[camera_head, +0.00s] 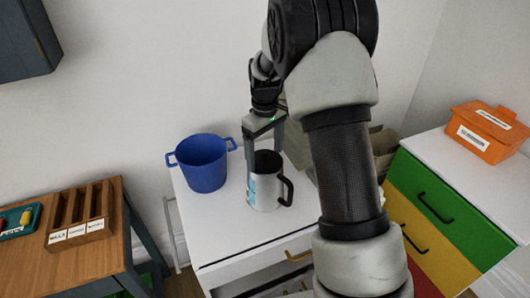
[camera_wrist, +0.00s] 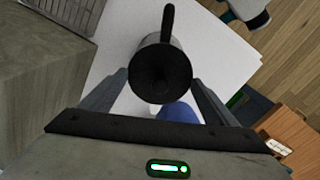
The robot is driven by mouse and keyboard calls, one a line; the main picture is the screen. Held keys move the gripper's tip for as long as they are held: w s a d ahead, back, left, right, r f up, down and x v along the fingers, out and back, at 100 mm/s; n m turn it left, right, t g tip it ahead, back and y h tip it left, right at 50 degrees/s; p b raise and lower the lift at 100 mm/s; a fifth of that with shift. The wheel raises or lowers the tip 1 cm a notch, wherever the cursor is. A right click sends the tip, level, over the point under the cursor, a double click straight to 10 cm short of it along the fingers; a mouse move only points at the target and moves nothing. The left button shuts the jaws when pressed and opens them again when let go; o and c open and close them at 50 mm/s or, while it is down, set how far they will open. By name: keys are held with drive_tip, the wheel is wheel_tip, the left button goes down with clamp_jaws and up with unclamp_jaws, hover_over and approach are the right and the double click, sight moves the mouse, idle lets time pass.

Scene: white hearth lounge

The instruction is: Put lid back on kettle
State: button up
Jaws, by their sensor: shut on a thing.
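A silver, mug-like vessel (camera_head: 264,194) with a black handle and a pale blue label appears to stand upright on the white cabinet top. From above, in the wrist view, its round top (camera_wrist: 161,76) is dark and looks like an open interior. My gripper (camera_head: 265,152) comes down over it from behind, one finger on each side of its upper part. In the wrist view my gripper (camera_wrist: 160,86) has its fingertips against opposite sides of the vessel. I cannot make out a separate lid or another kettle in either view.
A blue two-handled pot (camera_head: 203,165) stands left of the vessel on the white cabinet (camera_head: 225,235). At right are a drawer unit (camera_head: 432,203) and an orange box (camera_head: 487,132). A wooden table (camera_head: 88,263) with a slotted organizer (camera_head: 80,215) is at left. My arm hides part of the right side.

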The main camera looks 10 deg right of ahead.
idle(0.3)
drive_tip(key=o, duration=1)
drive_tip(key=shift+r, duration=0.1)
drive_tip(key=shift+r+p, duration=2.5)
drive_tip(key=shift+r, duration=0.95)
clamp_jaws()
drive_tip(key=shift+f, duration=0.15)
